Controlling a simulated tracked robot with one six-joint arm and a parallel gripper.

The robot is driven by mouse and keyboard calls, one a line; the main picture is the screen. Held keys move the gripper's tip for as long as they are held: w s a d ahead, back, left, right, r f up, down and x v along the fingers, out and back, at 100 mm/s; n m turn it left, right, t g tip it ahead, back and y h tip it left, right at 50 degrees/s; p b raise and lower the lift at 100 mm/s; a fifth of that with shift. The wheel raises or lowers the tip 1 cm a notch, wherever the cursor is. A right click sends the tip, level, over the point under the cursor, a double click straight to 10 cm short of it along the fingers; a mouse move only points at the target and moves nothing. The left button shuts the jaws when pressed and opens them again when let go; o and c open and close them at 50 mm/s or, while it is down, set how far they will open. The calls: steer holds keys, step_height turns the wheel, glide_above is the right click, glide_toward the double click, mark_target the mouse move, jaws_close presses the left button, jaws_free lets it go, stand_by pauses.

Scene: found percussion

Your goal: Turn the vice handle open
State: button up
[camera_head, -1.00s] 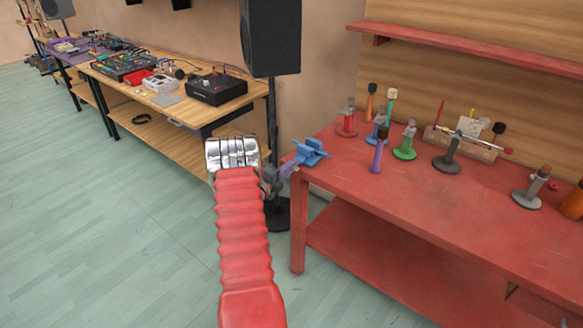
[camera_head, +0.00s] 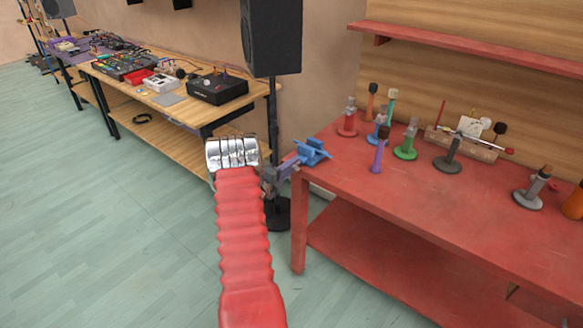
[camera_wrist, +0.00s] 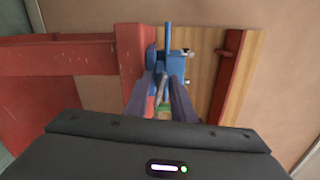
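The blue vice (camera_head: 311,151) is on the near left corner of the red workbench (camera_head: 420,195). It also shows in the wrist view (camera_wrist: 173,62), at the top centre. A thin grey bar, which looks like the vice handle (camera_wrist: 161,88), lies between the two dark fingers of my gripper (camera_wrist: 162,80). In the head view my gripper (camera_head: 284,172) reaches to the vice's left side. The fingers stand apart, with a gap around the bar; I see no firm hold. The inner faces and the exact contact are hidden.
Several coloured upright tools, among them a purple one (camera_head: 379,150) and a green one (camera_head: 407,140), stand on the bench right of the vice. A black speaker (camera_head: 270,38) on a stand (camera_head: 279,212) rises behind my arm. A wooden table (camera_head: 170,100) with electronics is at the left.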

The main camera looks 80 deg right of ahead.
steer(key=shift+s+f, duration=0.1)
steer(key=v, duration=1.4)
steer(key=shift+d, duration=0.1)
